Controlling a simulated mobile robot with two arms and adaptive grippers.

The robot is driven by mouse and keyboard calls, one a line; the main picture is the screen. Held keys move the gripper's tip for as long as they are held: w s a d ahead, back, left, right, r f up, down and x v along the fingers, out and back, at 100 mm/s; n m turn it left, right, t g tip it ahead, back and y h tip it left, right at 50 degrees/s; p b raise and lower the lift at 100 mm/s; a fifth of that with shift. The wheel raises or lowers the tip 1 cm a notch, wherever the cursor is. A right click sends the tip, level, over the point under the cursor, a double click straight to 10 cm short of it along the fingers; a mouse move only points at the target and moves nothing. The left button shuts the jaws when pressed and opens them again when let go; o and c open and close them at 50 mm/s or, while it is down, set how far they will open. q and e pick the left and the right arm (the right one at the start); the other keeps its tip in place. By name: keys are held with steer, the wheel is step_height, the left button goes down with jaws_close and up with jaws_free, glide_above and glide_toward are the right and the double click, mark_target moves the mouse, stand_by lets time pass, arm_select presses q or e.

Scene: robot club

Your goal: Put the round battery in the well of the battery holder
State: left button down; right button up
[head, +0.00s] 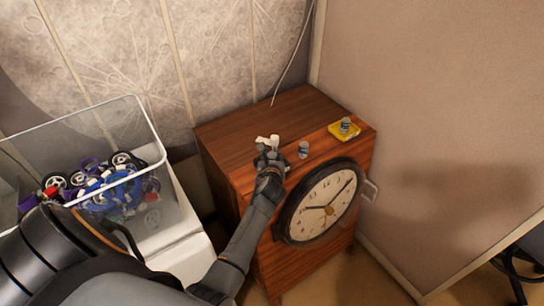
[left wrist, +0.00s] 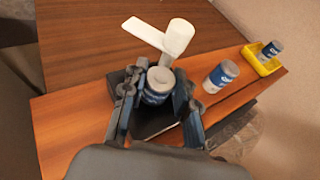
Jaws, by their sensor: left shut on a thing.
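My left gripper (left wrist: 156,92) is shut on a round battery (left wrist: 158,82), a short blue cylinder with a pale silver top, held roughly upright. In the head view the gripper (head: 270,160) is over the front left of the wooden cabinet top, and it hides most of this battery. A dark block (left wrist: 152,126) lies under and behind the fingers. It may be the battery holder, but its well is hidden, and I cannot tell whether the battery touches it. My right gripper is not in view.
A yellow tray (head: 333,130) with another cylinder (head: 346,124) is at the right of the top. A white cylinder with a flat strip (left wrist: 175,38) is just beyond the gripper. A clear bin (head: 140,112) of wheels is left. The back of the top (head: 270,108) is clear.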

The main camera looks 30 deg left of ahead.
arm_select(q)
steer(key=shift+f, duration=0.1)
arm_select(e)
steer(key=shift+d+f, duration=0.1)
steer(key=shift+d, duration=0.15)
arm_select(q)
steer(key=c, duration=1)
jaws_free()
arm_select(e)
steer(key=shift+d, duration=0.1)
arm_select(q)
steer(key=shift+s+r, duration=0.15)
steer(key=shift+r, duration=0.05)
steer(key=shift+v, duration=5.9)
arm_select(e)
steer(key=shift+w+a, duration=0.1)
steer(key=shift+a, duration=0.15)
